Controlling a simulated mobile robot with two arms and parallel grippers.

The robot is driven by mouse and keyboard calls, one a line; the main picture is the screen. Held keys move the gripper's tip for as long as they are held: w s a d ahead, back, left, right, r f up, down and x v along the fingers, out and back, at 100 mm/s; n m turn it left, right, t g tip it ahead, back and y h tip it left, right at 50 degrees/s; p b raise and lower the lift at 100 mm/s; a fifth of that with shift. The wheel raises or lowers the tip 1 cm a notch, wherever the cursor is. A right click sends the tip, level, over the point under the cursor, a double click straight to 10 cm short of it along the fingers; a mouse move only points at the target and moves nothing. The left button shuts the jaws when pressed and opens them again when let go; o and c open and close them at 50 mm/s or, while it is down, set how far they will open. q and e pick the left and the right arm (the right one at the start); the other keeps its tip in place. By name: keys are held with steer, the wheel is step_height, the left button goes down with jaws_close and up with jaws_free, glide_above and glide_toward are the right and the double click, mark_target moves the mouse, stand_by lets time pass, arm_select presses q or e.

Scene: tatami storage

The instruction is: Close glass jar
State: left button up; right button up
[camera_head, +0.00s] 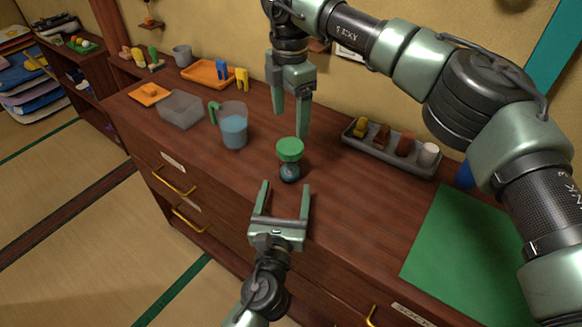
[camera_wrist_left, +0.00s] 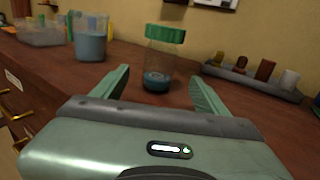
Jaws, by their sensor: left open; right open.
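The glass jar (camera_head: 289,170) stands upright on the wooden cabinet top with a green lid (camera_head: 290,149) at its top. In the left wrist view the clear jar (camera_wrist_left: 157,72) holds something dark blue at its bottom, and the green lid (camera_wrist_left: 165,33) sits on its mouth; I cannot tell whether it is tightened. My left gripper (camera_head: 286,185) is open, in front of the jar, its fingers pointing toward it and spread to either side. My right gripper (camera_head: 290,128) is open, pointing down above and behind the jar, apart from the lid.
A pitcher (camera_head: 233,126) of blue liquid and a clear bin (camera_head: 181,109) stand left of the jar. A grey tray (camera_head: 388,145) with several small items lies behind right. A green mat (camera_head: 465,250) lies at right. The surface around the jar is clear.

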mark_target(289, 172)
arm_select(q)
steer(key=shift+r, duration=0.1)
steer(key=shift+w, duration=0.1)
steer(key=w, duration=0.5)
steer(key=w+d, duration=0.1)
steer(key=w, duration=0.1)
steer(key=shift+w, duration=0.25)
jaws_close()
